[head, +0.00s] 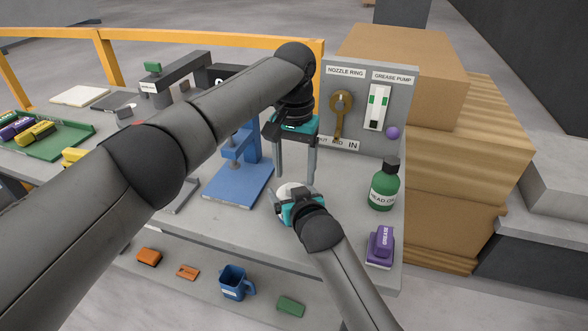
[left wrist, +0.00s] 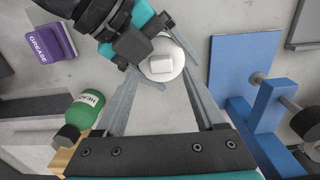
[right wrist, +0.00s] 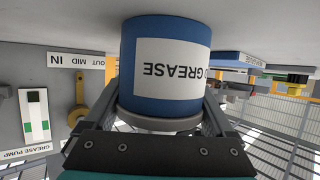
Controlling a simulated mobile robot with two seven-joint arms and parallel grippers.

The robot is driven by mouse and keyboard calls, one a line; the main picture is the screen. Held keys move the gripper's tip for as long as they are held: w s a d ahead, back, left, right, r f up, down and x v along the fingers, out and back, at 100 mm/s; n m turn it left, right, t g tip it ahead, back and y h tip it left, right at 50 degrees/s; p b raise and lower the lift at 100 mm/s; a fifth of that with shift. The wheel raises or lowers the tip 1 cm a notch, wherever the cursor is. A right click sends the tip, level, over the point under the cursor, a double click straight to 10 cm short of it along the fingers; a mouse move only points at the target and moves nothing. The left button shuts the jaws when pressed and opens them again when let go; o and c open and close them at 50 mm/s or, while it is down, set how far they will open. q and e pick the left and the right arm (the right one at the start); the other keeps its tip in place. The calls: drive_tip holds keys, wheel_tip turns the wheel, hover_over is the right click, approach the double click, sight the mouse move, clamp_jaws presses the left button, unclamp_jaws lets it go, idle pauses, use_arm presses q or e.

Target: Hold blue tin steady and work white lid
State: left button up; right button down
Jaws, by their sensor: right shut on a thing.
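The blue tin (right wrist: 165,65) stands upright on the stone slab; its GREASE label reads upside down in the right wrist view. My right gripper (right wrist: 160,112) is shut around the tin's upper part, with a finger on each side. The round white lid (left wrist: 158,72) with a square knob sits on the tin, and its edge shows in the head view (head: 284,188). My left gripper (head: 296,172) is open and empty, pointing down above the lid, its fingers apart on either side. The tin's body is mostly hidden in the head view by my right gripper.
A green bottle (head: 383,188) and a purple grease block (head: 380,245) stand to the right. A blue press stand (head: 238,185) is to the left. Behind stands a grey panel (head: 362,72) with a brass handle. The blue mug (head: 234,282) sits on the lower shelf.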

sight(294, 186)
use_arm(q)
drive_tip(key=shift+f, duration=0.1)
use_arm(e)
drive_tip(key=shift+f, duration=0.2)
use_arm(q)
wheel_tip(294, 186, up, 12)
drive_tip(key=shift+r, duration=0.1)
use_arm(e)
drive_tip(key=shift+w+r, duration=0.1)
drive_tip(key=shift+r, duration=0.15)
unclamp_jaws()
drive_tip(key=shift+v, duration=6)
drive_tip(key=shift+f, duration=0.15)
